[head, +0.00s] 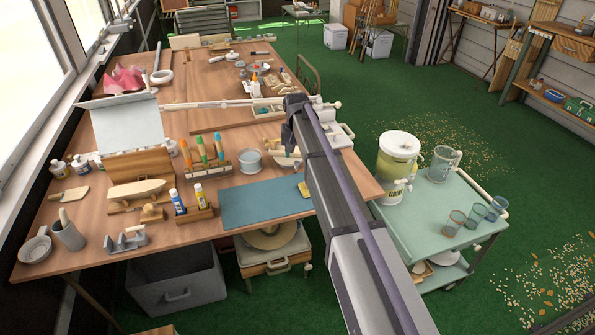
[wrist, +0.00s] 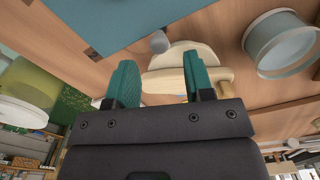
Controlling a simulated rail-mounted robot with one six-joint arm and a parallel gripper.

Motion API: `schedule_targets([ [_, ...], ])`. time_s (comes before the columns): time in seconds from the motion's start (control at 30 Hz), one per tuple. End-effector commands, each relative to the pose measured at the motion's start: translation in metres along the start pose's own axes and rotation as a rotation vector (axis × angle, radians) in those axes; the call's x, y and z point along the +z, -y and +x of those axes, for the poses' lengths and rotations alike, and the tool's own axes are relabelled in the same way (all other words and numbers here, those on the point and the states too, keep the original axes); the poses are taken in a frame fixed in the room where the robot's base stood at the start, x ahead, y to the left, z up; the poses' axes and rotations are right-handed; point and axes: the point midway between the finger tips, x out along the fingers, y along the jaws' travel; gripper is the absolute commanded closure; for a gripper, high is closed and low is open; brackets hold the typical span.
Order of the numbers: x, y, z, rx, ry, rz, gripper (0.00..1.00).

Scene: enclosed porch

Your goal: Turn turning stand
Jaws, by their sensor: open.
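My gripper (wrist: 160,62) shows in the wrist view with its two teal fingers apart and nothing clearly held between them. A cream rounded piece (wrist: 178,56) with a flat bar lies on the wooden table beyond the fingers; the right finger covers part of it. I cannot tell whether they touch. In the head view the cream piece (head: 285,157) lies beside my arm, which hides the gripper. I cannot tell for sure whether this is the turning stand. A round tan disc (head: 272,236) also sits on a low stand under the table's front edge.
A round tin (wrist: 285,44) stands close to the right of the gripper in the wrist view. A teal mat (head: 262,202) lies at the table's front edge. Brush rack, bottles and wooden pieces crowd the table. A green cart (head: 425,222) with a drum and glasses stands right.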

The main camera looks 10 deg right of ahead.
Motion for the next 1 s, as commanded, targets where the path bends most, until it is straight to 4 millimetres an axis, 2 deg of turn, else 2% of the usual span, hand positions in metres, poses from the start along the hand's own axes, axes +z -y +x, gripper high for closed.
schedule_targets([
  [0.03,0.0,0.0,0.024,0.0,0.0,0.0,0.52],
  [0.13,0.0,0.0,0.036,0.0,0.0,0.0,0.52],
  [0.47,0.0,0.0,0.036,0.0,0.0,0.0,0.53],
  [0.9,0.0,0.0,0.036,0.0,0.0,-0.001,0.95],
  [1.0,0.0,0.0,0.036,0.0,0.0,-0.001,1.0],
])
